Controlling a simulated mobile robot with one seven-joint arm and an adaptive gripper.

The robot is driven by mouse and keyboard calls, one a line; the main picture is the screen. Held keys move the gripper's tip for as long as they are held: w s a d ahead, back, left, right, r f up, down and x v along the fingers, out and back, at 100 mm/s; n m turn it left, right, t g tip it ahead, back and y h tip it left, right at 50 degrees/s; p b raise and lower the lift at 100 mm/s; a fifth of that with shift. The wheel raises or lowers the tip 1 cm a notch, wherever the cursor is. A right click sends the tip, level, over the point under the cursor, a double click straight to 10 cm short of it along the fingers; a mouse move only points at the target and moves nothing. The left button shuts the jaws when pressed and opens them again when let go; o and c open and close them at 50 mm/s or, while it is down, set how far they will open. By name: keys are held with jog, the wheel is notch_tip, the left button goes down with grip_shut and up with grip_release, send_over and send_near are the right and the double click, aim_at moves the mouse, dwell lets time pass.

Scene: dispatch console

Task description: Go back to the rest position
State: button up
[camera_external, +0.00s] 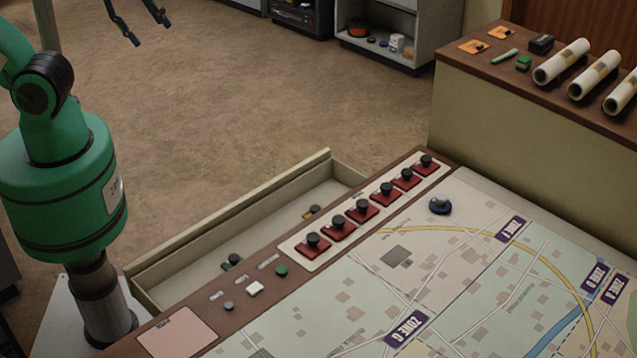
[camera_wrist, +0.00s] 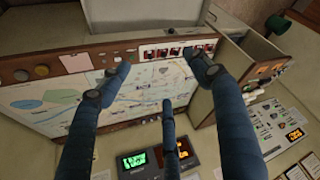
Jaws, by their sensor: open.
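My gripper (camera_external: 142,22) shows at the top edge of the external view, raised over open floor, with its dark fingers apart and nothing between them. In the wrist view its blue-sleeved fingers (camera_wrist: 160,88) are spread wide, with the console beyond and apart from them. My green arm stands at the left of the external view. The console (camera_external: 285,262) has a map top (camera_external: 470,270) with zone labels. The upper part of my arm is cut off by the frame.
A row of red switches with black knobs (camera_external: 362,210) lines the console edge. An open drawer (camera_external: 190,268) juts out beside it, holding small items. A blue-based knob (camera_external: 440,205) stands on the map. Rolled papers (camera_external: 562,62) lie on the right counter. The floor (camera_external: 250,110) is clear.

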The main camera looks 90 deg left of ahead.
jog(key=shift+f, duration=0.1)
notch_tip(320, 180, down, 7)
jog(key=b, duration=0.7)
jog(key=shift+o, duration=0.2)
jog(key=shift+r, duration=0.2)
jog(key=o, duration=0.9)
